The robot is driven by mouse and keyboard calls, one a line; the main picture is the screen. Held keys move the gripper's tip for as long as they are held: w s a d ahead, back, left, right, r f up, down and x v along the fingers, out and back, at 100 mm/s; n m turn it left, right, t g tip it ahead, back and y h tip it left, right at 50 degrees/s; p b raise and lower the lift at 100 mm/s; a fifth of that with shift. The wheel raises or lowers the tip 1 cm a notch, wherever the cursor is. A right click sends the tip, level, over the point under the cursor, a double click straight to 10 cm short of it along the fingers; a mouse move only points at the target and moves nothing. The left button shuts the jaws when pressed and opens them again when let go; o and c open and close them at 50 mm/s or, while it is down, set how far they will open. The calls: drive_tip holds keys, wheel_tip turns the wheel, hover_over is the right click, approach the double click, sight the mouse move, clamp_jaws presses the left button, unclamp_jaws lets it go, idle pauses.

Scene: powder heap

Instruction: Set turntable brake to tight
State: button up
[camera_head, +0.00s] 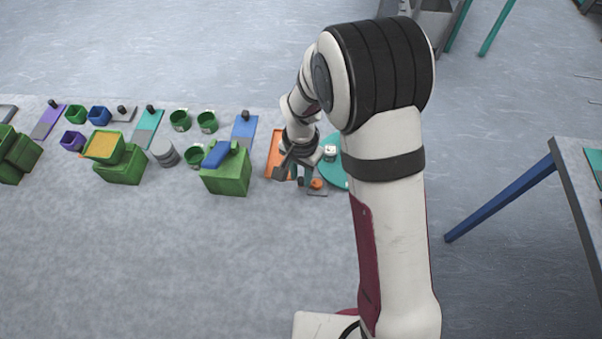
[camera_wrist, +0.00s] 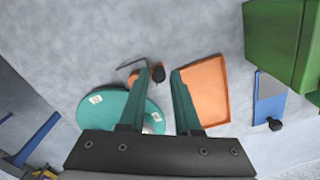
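The turntable is a teal disc with small white labels, partly behind my arm in the head view (camera_head: 334,174) and at the left in the wrist view (camera_wrist: 98,112). Beside its rim is a small orange part (camera_head: 317,184), partly covered by my left finger in the wrist view (camera_wrist: 132,79). A thin grey piece (camera_wrist: 128,65) and a dark knob (camera_wrist: 158,74) are next to it. I cannot tell the brake's setting. My gripper (camera_wrist: 159,82) is open above them, its teal fingers apart. The dark knob appears between the fingertips; contact is not visible.
A shallow orange tray (camera_wrist: 207,92) lies right of the fingers in the wrist view. Beyond it are a blue-and-grey plate (camera_wrist: 268,98) and a green box (camera_wrist: 280,40). Green cups, boxes and plates line the table leftward in the head view. The front table area is clear.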

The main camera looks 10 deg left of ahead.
sight(301, 179)
drive_tip(key=shift+o, duration=1.1)
wheel_tip(301, 179, up, 16)
drive_tip(key=shift+s+f, duration=0.1)
drive_tip(key=shift+f, duration=0.05)
drive_tip(key=s+d+r+y, duration=0.1)
drive_tip(key=s+d, duration=0.4)
drive_tip(key=s, duration=0.6)
drive_tip(key=s+d+r, duration=0.1)
drive_tip(key=s+d, duration=0.4)
drive_tip(key=s, duration=0.6)
drive_tip(key=shift+d+r+y, duration=0.25)
drive_tip(key=shift+d+y, duration=0.1)
drive_tip(key=shift+y, duration=0.05)
